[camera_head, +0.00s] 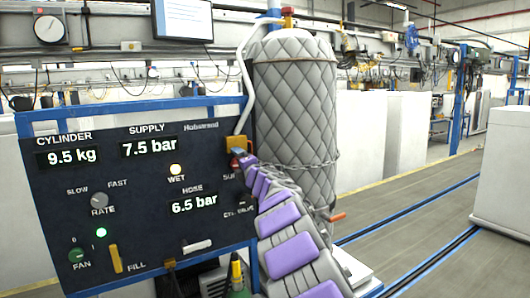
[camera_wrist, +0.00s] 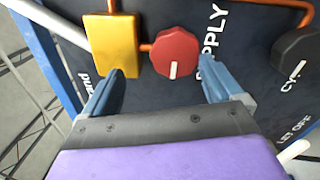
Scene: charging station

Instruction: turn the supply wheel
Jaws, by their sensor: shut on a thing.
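The supply wheel (camera_wrist: 174,50) is a red knob with a white mark on its face, next to the "SUPPLY" lettering in the wrist view. A yellow block (camera_wrist: 115,42) is left of it, joined by a short orange pipe. My gripper (camera_wrist: 160,70) has its two blue-grey fingers on either side of the wheel. The right fingertip is at the wheel's edge; the left one is near the yellow block. Exact contact is hard to see. In the head view my purple-padded arm reaches to the panel (camera_head: 130,215) and hides most of the wheel.
The panel reads cylinder 9.5 kg, supply 7.5 bar and hose 6.5 bar. A dark knob (camera_wrist: 297,52) sits right of the wheel in the wrist view. A quilted grey cylinder (camera_head: 293,110) with a chain stands behind my arm. Open floor (camera_head: 410,205) lies to the right.

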